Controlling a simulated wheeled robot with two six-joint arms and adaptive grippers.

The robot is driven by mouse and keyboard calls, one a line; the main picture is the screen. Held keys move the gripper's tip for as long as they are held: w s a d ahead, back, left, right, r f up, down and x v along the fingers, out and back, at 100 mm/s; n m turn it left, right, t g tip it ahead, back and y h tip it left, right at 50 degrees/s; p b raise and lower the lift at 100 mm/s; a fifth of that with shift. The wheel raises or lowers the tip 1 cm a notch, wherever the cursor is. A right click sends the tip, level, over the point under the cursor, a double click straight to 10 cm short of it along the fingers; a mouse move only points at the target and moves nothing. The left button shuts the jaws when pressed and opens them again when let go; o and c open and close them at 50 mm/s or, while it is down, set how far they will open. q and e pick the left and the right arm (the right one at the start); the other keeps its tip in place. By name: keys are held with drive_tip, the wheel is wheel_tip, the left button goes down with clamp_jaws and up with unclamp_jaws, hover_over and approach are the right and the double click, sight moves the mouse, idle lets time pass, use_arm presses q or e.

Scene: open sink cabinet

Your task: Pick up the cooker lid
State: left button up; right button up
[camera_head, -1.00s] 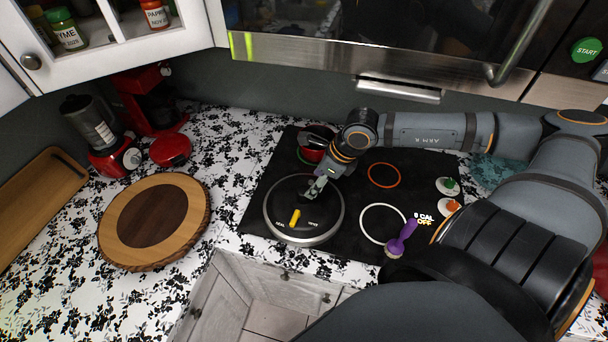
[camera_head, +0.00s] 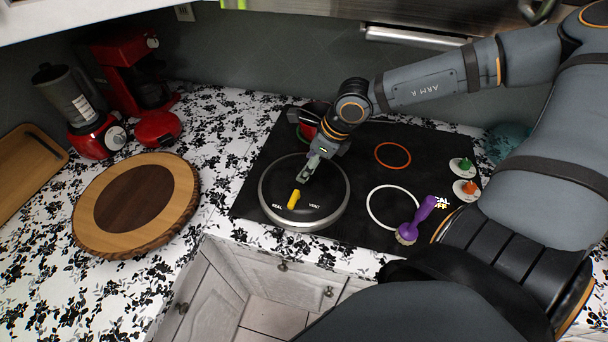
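The cooker lid (camera_head: 285,212) is a round black disc with a silver rim and a yellow handle (camera_head: 293,200). It lies on the front left of the black cooktop. My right gripper (camera_head: 305,180) reaches down over the lid from the upper right, its fingertips just beyond the yellow handle. I cannot tell whether it touches the lid or how far its fingers are apart. My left gripper is not in view.
A red pot (camera_head: 312,116) stands behind my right gripper. A purple brush (camera_head: 418,220) lies at the cooktop's front. A round wooden board (camera_head: 178,235) and a red coffee maker (camera_head: 122,72) are at left. The open cabinet (camera_head: 270,312) is below the counter.

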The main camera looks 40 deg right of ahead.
drive_tip(key=shift+x, duration=1.6)
drive_tip(key=shift+w+r, duration=0.1)
drive_tip(key=shift+w, duration=0.05)
drive_tip(key=c, duration=1.1)
drive_tip(key=shift+r, duration=0.1)
